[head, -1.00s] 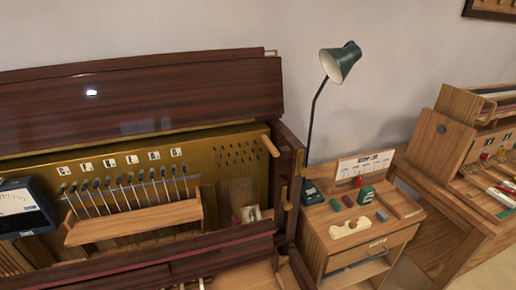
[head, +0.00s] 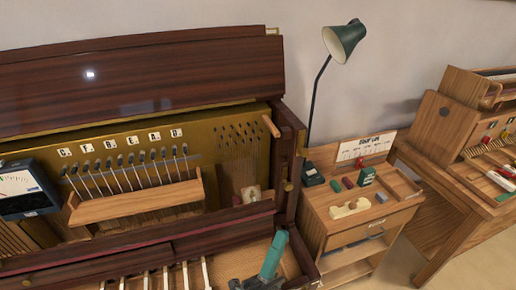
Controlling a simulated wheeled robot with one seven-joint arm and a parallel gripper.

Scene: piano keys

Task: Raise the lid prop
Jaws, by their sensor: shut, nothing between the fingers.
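The piano's dark, glossy lid (head: 150,75) stands raised and leans back against the wall. A short light wooden rod, perhaps the lid prop (head: 271,127), sticks out at a slant by the right end of the gold plate. I cannot tell how it is fixed or what it touches.
A wooden tray (head: 137,203) with thin hammers and a dial meter (head: 25,190) sit in the open piano. A small cabinet (head: 330,235) with small items stands close on the right, a green lamp (head: 342,42) behind it. A wooden bench (head: 470,180) is farther right.

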